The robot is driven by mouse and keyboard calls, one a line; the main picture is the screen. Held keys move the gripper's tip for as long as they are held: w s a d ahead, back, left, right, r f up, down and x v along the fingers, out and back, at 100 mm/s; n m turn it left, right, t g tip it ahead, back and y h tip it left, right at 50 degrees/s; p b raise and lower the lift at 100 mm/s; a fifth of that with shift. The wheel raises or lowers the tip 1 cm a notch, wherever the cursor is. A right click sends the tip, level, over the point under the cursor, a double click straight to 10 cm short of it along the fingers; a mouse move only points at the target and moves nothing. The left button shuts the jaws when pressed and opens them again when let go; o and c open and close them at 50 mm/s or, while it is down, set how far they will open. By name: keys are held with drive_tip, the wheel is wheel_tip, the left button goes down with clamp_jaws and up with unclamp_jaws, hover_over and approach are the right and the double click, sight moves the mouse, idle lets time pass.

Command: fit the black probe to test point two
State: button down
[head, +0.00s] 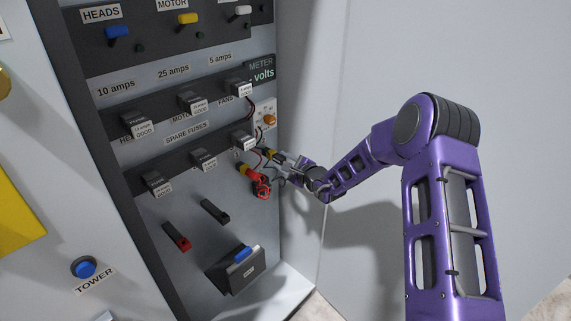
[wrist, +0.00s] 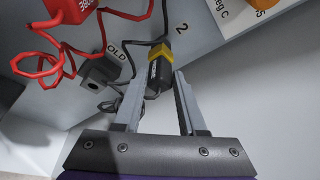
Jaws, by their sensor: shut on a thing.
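My gripper (wrist: 160,80) is shut on the black probe (wrist: 153,75), a dark body with a yellow band, held between the two fingers in the wrist view. Its yellow end (wrist: 161,50) is close to the grey panel, beside the printed "2" (wrist: 182,28). I cannot tell whether it is seated, as its tip and the test point are hidden. A black lead runs from it. In the head view my gripper (head: 285,160) is at the panel's right side, and the probe's yellow part (head: 269,153) shows just left of the fingers.
A red probe (wrist: 68,9) with a coiled red lead is close by at upper left in the wrist view. A dark block (wrist: 98,71) sits by a label reading "OLD". The meter (head: 262,70) and orange knob (head: 269,119) are above. A cabinet wall stands close on the right.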

drive_tip(key=shift+c, duration=2)
unclamp_jaws()
drive_tip(key=p+v, duration=0.1)
drive_tip(key=v, duration=1.6)
drive_tip(key=shift+s+d+r, duration=0.1)
drive_tip(key=shift+s+d, duration=0.05)
drive_tip(key=shift+d, duration=0.05)
